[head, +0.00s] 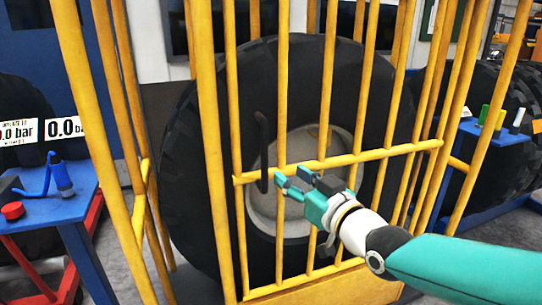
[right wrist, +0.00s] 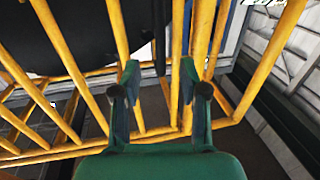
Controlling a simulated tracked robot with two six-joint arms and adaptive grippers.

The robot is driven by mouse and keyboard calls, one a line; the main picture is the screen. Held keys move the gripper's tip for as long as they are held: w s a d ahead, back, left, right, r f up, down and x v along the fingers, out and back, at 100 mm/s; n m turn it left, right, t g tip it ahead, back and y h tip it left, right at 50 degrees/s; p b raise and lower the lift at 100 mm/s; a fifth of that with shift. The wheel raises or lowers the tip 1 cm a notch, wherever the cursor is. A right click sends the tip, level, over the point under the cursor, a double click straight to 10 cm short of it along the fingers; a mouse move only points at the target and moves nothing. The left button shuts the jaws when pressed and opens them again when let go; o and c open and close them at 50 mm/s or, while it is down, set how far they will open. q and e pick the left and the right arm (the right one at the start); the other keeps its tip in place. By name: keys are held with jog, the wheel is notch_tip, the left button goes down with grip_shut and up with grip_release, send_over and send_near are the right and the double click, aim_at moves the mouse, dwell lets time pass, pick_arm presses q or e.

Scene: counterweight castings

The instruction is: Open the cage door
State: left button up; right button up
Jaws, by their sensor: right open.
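The yellow barred cage door (head: 334,163) stands in front of a big tyre in the head view and looks shut. A black upright handle (head: 263,150) is on its left side, at the crossbar. My right gripper (head: 290,182) is open, just right of the handle and close to the door bars. It appears apart from the handle. In the right wrist view my open right gripper (right wrist: 160,80) points at yellow bars (right wrist: 178,50); a dark upright strip shows between its fingers, and I cannot tell if it is the handle. My left gripper is not in view.
The large black tyre (head: 205,170) with a pale hub stands inside the cage (head: 208,120). A blue bench (head: 45,205) with a red knob stands at left. A blue stand (head: 495,140) with coloured pieces is at right, before another tyre. Grey floor shows between.

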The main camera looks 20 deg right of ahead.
aim_at(266, 157)
jog(key=p+x, duration=0.1)
jog(key=x, duration=1.1)
jog(key=shift+f, duration=0.1)
grip_shut()
